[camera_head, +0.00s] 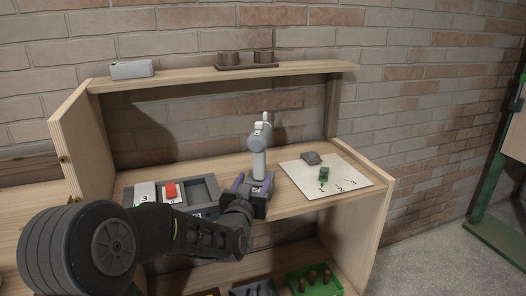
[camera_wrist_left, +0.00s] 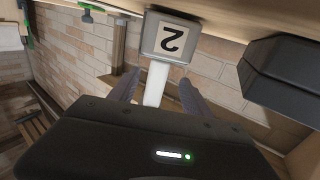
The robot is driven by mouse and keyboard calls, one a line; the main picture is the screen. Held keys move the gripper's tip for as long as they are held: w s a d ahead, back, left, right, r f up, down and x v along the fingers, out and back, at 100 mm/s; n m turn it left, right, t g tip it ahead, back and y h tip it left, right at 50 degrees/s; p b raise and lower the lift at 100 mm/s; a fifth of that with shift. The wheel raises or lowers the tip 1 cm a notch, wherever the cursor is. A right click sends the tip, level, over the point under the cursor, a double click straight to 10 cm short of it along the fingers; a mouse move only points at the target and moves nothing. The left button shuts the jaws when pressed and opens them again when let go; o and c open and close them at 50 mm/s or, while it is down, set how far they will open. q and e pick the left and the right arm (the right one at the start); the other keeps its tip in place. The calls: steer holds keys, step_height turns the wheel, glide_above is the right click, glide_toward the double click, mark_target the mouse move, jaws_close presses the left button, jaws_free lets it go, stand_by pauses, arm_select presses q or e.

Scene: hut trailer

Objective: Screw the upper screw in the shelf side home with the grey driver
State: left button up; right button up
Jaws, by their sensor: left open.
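The shelf's left side panel (camera_head: 75,140) carries an upper screw (camera_head: 65,158) as a small brass-coloured dot. A lower screw (camera_head: 78,198) shows near the panel's bottom. How deep either sits is too small to tell. An upright pale grey tool (camera_head: 259,150), which looks like the grey driver, stands on the middle board. My left gripper (camera_head: 255,188) is open at its base. In the left wrist view a pale bar (camera_wrist_left: 155,82) shows between the two open fingers (camera_wrist_left: 158,88), below a grey block labelled 2 (camera_wrist_left: 170,37). I cannot tell whether the fingers touch it. My right gripper is out of view.
A white numbered sheet (camera_head: 300,174) lies right. The upper shelf (camera_head: 190,76) overhangs behind. A green crate (camera_head: 315,285) stands below.

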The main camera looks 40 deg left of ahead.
mark_target(260, 167)
arm_select(q)
steer(key=shift+s, duration=0.2)
steer(key=shift+x, duration=1.35)
steer(key=shift+d, duration=0.1)
steer(key=shift+r+x, duration=0.15)
steer(key=shift+x, duration=1.2)
steer(key=shift+r+x, duration=0.1)
steer(key=shift+x, duration=1.2)
steer(key=shift+d, duration=0.1)
jaws_close()
